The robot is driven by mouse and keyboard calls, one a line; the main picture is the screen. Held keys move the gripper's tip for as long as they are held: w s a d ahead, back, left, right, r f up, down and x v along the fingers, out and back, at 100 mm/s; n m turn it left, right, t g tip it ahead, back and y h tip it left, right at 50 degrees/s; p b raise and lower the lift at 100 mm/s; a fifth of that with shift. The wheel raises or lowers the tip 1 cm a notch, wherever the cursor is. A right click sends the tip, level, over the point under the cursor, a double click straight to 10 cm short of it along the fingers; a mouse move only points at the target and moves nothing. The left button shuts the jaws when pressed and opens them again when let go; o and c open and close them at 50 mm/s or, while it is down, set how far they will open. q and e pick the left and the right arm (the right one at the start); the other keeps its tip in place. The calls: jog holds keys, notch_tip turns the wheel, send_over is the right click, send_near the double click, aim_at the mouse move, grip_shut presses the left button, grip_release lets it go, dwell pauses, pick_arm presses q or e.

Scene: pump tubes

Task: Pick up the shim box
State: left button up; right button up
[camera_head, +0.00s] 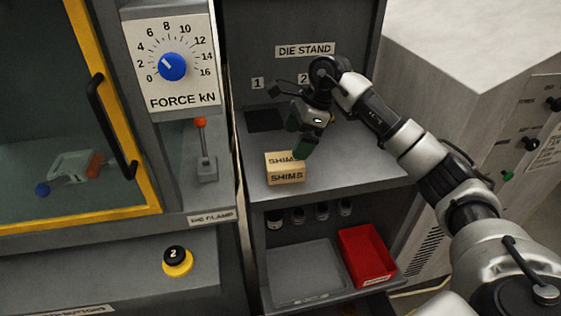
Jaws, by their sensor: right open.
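The shim box (286,176) is a small tan box marked SHIMS on its top and front. It sits near the front edge of the die stand's upper shelf (338,168). My right gripper (291,122) is open and empty, above and behind the box. One dark green fingertip shows just over the back right of the box, and it covers part of the top label there. I cannot tell whether that fingertip touches the box. The other finger reaches out to the left. My left gripper is not in view.
A dark square (264,120) lies on the shelf behind the box. Below are a red tray (367,256), a grey tray (303,270) and several small cylinders. At left are a force dial (173,66), a red-tipped lever (203,150), a button (177,262) and a yellow-framed door (149,185).

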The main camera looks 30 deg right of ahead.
aim_at(286, 159)
jog(key=shift+s+x, duration=0.25)
jog(key=shift+x, duration=0.9)
jog(key=shift+a+f, duration=0.2)
jog(key=shift+f, duration=0.05)
jog(key=p+x, duration=0.1)
jog(key=x, duration=0.4)
jog(key=shift+w+f, duration=0.1)
jog(key=shift+f, duration=0.05)
jog(key=shift+d, duration=0.1)
jog(key=c, duration=0.7)
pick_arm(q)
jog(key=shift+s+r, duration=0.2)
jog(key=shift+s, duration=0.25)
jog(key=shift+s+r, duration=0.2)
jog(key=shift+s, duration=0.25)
pick_arm(e)
jog(key=c, duration=0.4)
